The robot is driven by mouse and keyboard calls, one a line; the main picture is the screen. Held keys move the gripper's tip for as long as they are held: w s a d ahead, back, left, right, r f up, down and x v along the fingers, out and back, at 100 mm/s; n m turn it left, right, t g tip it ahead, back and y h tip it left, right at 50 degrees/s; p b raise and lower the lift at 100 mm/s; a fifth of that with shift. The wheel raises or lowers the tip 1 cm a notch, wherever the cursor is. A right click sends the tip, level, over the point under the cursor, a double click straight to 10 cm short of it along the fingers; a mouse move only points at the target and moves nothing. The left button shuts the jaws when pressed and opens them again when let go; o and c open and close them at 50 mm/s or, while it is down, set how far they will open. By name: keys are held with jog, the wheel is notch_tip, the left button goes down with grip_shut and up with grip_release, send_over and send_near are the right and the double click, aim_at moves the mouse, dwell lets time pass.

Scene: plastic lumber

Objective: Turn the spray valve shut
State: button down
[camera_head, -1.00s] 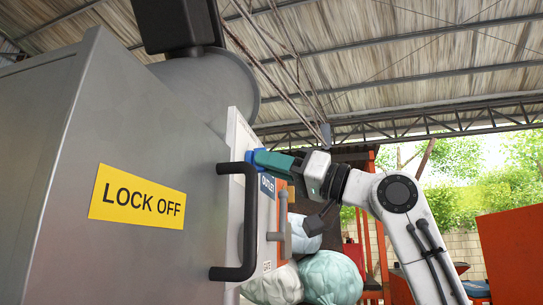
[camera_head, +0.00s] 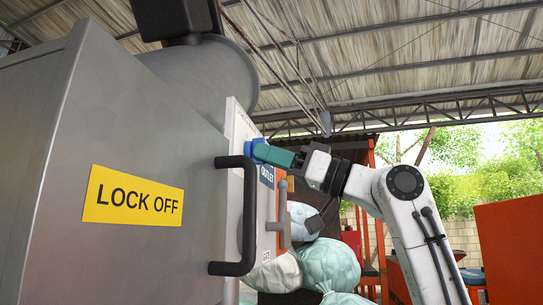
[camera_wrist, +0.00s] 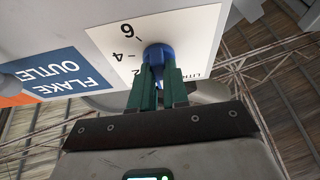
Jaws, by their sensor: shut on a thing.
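A blue knob (camera_wrist: 157,54) sits on a white dial plate (camera_wrist: 195,28) marked with numbers including 4 and 6. My gripper (camera_wrist: 160,78), with green fingers, is shut on the knob, one finger on each side. The fingers cover part of the dial, so the knob's exact setting cannot be read. In the head view the blue knob (camera_head: 259,149) shows at the panel's upper edge, with my gripper (camera_head: 276,155) reaching it from the right.
A grey cabinet with a yellow LOCK OFF label (camera_head: 133,196) and a black handle (camera_head: 236,215) stands at the left. Below the knob are a blue OUTLET label (camera_head: 266,176) and a grey lever (camera_head: 284,210). Bulging bags (camera_head: 325,265) lie behind.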

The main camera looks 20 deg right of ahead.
jog(key=c, duration=1.1)
grip_release()
jog(key=shift+b+v, duration=1.85)
jog(key=shift+v, duration=3.55)
jog(key=shift+w, duration=0.1)
